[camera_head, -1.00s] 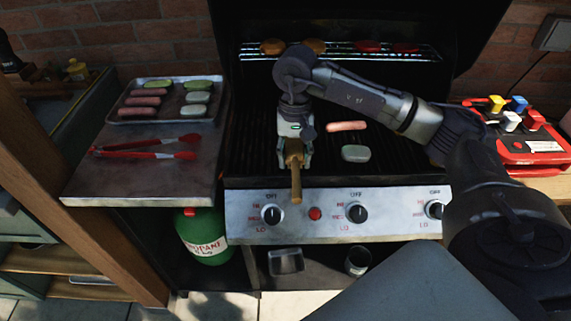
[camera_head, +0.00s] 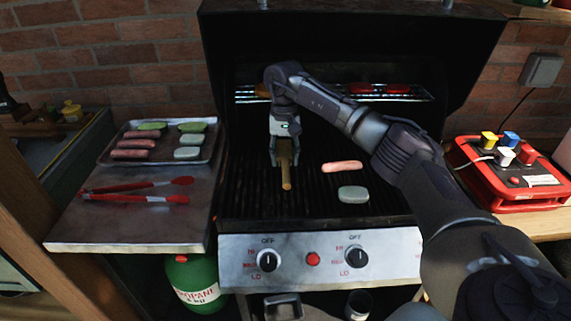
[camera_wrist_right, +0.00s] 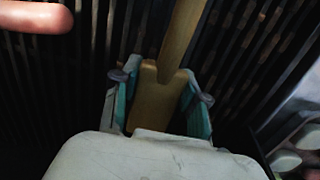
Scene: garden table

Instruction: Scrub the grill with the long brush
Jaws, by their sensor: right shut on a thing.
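My right gripper (camera_head: 284,157) is shut on the wooden long brush (camera_head: 286,172) above the left part of the grill grate (camera_head: 310,195). In the right wrist view, the brush's wooden body (camera_wrist_right: 158,92) sits between the two teal-lined fingers, and a narrower wooden length runs away over the dark bars. The brush's bristles are hidden, so I cannot tell whether they touch the grate. A sausage (camera_head: 342,166) and a pale grey-green piece (camera_head: 353,194) lie on the grate to the right of the gripper. My left gripper is not in view.
A tray (camera_head: 104,160) with sausages and green pieces stands on the left side shelf, with red tongs (camera_head: 140,197) in front. An upper rack (camera_head: 415,93) holds more food under the open lid (camera_head: 350,35). A red box (camera_head: 510,190) with coloured knobs is at right.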

